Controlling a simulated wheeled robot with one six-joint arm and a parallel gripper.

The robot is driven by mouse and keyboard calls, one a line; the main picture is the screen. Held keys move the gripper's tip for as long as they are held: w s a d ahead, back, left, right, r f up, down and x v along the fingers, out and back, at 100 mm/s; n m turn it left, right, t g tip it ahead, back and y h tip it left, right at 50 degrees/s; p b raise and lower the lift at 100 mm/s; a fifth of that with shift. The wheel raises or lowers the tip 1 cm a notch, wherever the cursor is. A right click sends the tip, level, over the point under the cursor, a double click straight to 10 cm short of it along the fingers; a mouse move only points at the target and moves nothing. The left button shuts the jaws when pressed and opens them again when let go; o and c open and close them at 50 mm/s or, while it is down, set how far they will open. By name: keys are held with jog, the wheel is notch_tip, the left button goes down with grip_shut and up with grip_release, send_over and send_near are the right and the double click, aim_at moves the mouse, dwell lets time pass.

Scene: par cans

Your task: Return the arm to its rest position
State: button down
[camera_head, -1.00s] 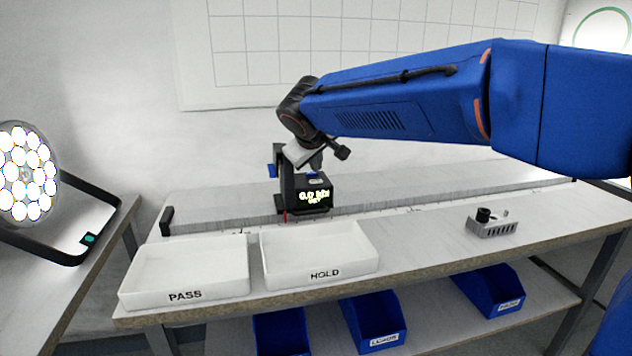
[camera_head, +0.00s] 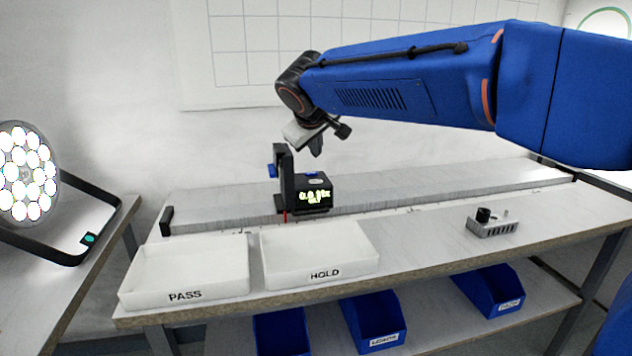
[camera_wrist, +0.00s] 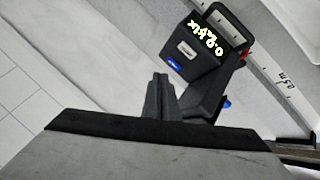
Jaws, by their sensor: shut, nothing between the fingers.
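My gripper (camera_head: 316,146) hangs at the end of my blue arm, above and a little to the right of the top of the black meter's upright. It is shut and empty, and a gap shows between it and the meter. The fingers also show in the wrist view (camera_wrist: 159,98), closed together. The black meter (camera_head: 311,196), with a lit yellow-green display, stands on the grey rail (camera_head: 440,187) at the back of the bench. In the wrist view the meter (camera_wrist: 196,48) is beyond the fingertips.
White trays marked PASS (camera_head: 190,273) and HOLD (camera_head: 318,257) sit at the bench's front left. A small grey box with a black knob (camera_head: 492,224) is at the right. A lit par can (camera_head: 25,172) stands at far left. Blue bins (camera_head: 373,322) fill the lower shelf.

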jog(key=shift+d, duration=0.1)
jog(key=s+d+f+m+g, duration=0.15)
jog(key=s+d+f, duration=0.25)
jog(key=s+d, duration=0.55)
jog(key=s+d+f+m+g, duration=0.1)
jog(key=s+d+f+m, duration=0.35)
jog(key=d, duration=0.85)
jog(key=s+d+f+m, duration=0.1)
jog(key=s+d+f, duration=0.2)
jog(key=s, duration=0.5)
jog(key=s+d+f+g, duration=0.1)
jog(key=s+d+f, duration=0.2)
jog(key=s+f, duration=0.3)
jog(key=s+d+f+m+g, duration=0.1)
jog(key=s+d+f, duration=0.3)
jog(key=s, duration=0.6)
jog(key=shift+s+f+m, duration=0.25)
jog(key=shift+f+m, duration=0.05)
jog(key=shift+f, duration=0.35)
jog(key=shift+a, duration=0.1)
